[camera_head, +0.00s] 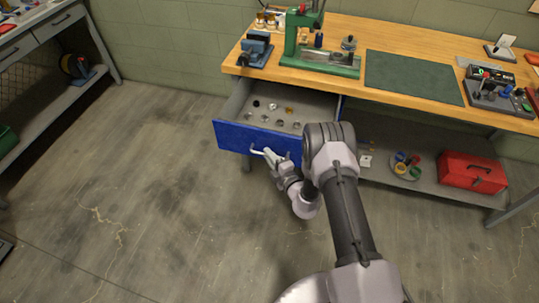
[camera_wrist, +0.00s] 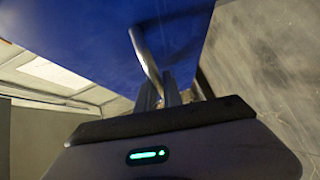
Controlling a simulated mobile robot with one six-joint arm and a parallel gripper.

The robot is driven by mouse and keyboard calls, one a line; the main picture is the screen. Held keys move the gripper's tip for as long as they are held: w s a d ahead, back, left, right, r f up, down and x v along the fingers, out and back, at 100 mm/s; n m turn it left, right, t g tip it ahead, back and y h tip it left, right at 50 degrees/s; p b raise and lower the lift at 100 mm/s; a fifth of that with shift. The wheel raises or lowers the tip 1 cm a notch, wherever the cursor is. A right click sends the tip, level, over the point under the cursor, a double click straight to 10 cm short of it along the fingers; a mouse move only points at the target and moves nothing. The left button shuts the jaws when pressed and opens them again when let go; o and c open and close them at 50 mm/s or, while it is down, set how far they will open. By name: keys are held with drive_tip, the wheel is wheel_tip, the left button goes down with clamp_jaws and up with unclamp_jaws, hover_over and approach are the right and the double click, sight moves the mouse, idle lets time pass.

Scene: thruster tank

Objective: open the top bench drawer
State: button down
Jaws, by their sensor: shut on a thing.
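The bench drawer (camera_head: 233,137) has a blue front and is pulled out from under the wooden bench top, with its inside showing. Several small round parts lie on its grey floor. Its pale bar handle (camera_head: 257,152) is on the front face. My gripper (camera_head: 270,155) is at the handle, shut on it. In the wrist view the metal handle (camera_wrist: 145,55) runs down from the blue drawer front (camera_wrist: 80,35) to between the fingers of my gripper (camera_wrist: 162,95). The fingertips are partly hidden there.
The bench top (camera_head: 390,93) holds a blue vise (camera_head: 255,50), a green press (camera_head: 320,62) and a dark green mat (camera_head: 413,77). A red toolbox (camera_head: 471,173) stands on the lower shelf at right. The concrete floor (camera_head: 140,200) in front and left is clear.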

drive_tip(key=c, duration=1.5)
unclamp_jaws()
drive_tip(key=shift+s, duration=0.1)
drive_tip(key=p+v, duration=0.5)
drive_tip(key=v, duration=1.2)
drive_tip(key=shift+s, duration=0.15)
drive_tip(key=shift+r, duration=0.1)
